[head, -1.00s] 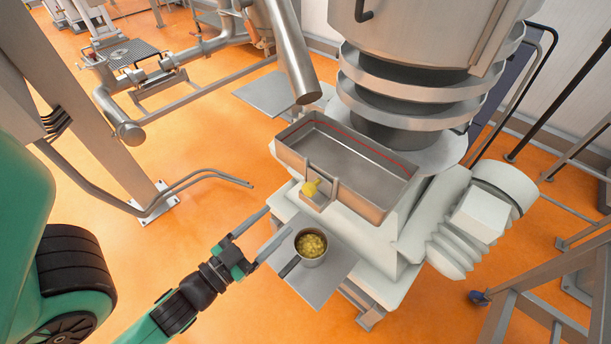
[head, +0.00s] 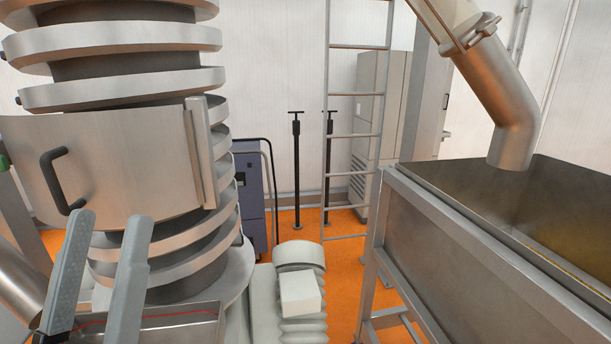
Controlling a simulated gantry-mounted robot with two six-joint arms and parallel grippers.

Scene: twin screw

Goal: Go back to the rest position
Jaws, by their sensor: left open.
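My left gripper (head: 109,222) shows at the lower left, its two grey fingers pointing up and standing apart with nothing between them. It is in front of the large ribbed steel column and overlaps the metal tray (head: 182,335). Only part of that tray, with its red line, shows at the bottom edge. The rest of my left arm is below the picture. My right gripper is not in view.
A steel door with a dark handle (head: 62,182) is on the column (head: 140,62). A ribbed white motor (head: 300,295) stands right of it. A large steel hopper (head: 455,255) fills the right side under a pipe (head: 508,95). A ladder (head: 356,135) stands behind; orange floor shows between.

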